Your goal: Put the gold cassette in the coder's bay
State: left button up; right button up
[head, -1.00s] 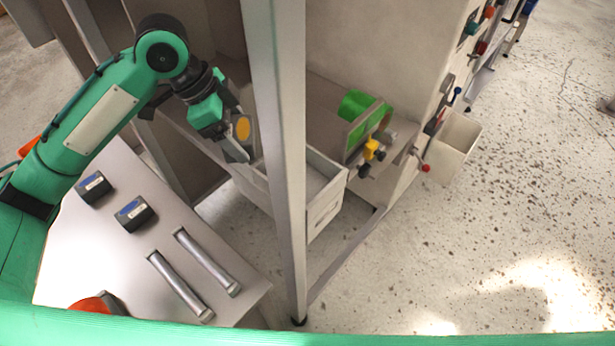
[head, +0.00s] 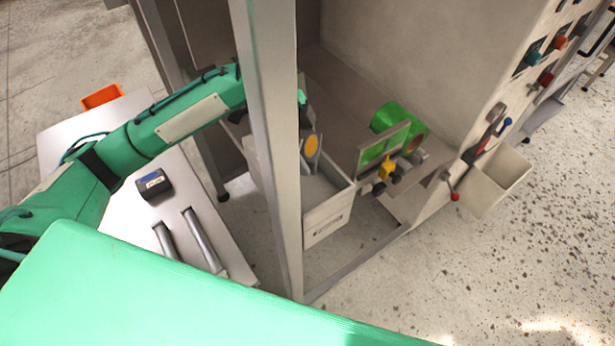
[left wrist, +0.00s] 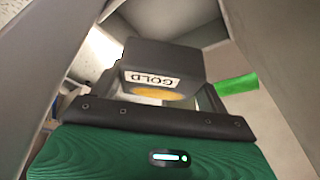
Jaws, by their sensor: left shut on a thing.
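The gold cassette (head: 311,145) is a dark grey block with an orange-yellow disc, seen just right of the grey post above an open light bin. In the left wrist view its GOLD label (left wrist: 152,78) appears upside down. My left gripper (left wrist: 160,110) is shut on the cassette; in the head view the post mostly hides this gripper. A unit with a green roll (head: 413,124), an upright plate and a yellow knob (head: 386,167) is right of the cassette. I cannot tell which opening is the coder's bay. My right gripper is not in view.
The grey post (head: 268,140) stands close in front of my left forearm. The light bin (head: 328,219) is below the cassette. A side table (head: 205,190) at left holds a blue-topped cassette (head: 154,184) and two metal bars. A cream bin (head: 497,180) hangs at right.

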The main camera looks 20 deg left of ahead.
pick_arm(q)
jog(key=f, duration=0.2)
jog(key=f+p, duration=0.1)
jog(key=f, duration=0.4)
jog(key=shift+d+f, duration=0.15)
jog(key=shift+d, duration=0.1)
jog(key=shift+a+f+p, duration=0.1)
jog(key=shift+f+p, duration=0.2)
jog(key=shift+f, duration=0.2)
notch_tip(320, 180, down, 4)
jog(key=shift+r+p, duration=0.1)
jog(key=shift+p, duration=0.4)
jog(key=o, duration=0.8)
jog(key=shift+f, duration=0.2)
jog(key=shift+o, duration=0.2)
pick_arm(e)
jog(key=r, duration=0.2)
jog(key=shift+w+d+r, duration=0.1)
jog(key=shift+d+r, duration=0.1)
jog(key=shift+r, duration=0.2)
pick_arm(q)
jog(key=shift+r, duration=0.15)
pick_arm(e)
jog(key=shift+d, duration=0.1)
